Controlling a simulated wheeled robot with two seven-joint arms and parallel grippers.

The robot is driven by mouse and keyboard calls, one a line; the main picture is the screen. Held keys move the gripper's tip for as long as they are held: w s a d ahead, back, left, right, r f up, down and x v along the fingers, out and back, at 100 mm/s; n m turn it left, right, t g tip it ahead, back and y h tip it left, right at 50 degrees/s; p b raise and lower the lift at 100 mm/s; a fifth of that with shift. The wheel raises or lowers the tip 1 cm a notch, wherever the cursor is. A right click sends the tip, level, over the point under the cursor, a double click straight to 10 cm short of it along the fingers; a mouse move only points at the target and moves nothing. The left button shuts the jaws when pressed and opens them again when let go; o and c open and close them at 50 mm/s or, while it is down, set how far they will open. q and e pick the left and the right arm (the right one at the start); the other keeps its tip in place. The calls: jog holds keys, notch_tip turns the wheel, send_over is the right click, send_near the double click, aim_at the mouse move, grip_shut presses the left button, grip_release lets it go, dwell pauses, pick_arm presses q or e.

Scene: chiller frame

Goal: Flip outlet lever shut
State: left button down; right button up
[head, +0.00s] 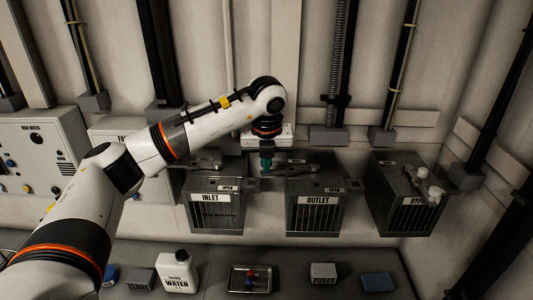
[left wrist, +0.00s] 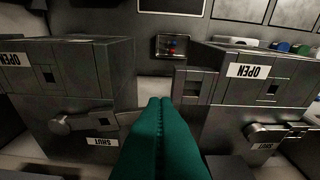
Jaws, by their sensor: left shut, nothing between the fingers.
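The outlet box (head: 314,218) is a dark grey metal box with a grille front, at the centre right in the head view. Its lever (head: 300,167) lies across its top; in the upside-down left wrist view the lever (left wrist: 92,122) lies beside the SHUT label (left wrist: 101,142), away from the OPEN label (left wrist: 14,60). My left gripper (head: 266,165) points down at the gap between the inlet box (head: 212,218) and the outlet box. Its teal fingers (left wrist: 154,105) are shut and empty, close to the lever's free end. I cannot tell whether they touch it. My right gripper is out of view.
The inlet lever (left wrist: 275,130) lies near its own SHUT label. A third box (head: 405,215) stands to the right. A shelf below holds a metal tray (head: 236,288), a white water jug (head: 177,272) and a fuse box (head: 323,273). Pipes run up the wall behind.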

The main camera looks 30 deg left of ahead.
pick_arm(q)
jog(key=shift+w+a+f, duration=0.1)
jog(key=shift+w+a, duration=0.1)
jog(key=shift+w, duration=0.2)
jog(key=shift+w+a+f+m+b, duration=0.1)
jog(key=shift+w+a+m+b, duration=0.25)
jog(key=shift+a+m+b, duration=0.05)
jog(key=shift+w+a+m+h, duration=0.3)
jog(key=shift+w+a+m, duration=0.6)
jog(key=shift+m, duration=0.1)
jog(key=shift+d+t, duration=0.1)
jog(key=shift+t, duration=0.2)
jog(key=shift+s, duration=0.15)
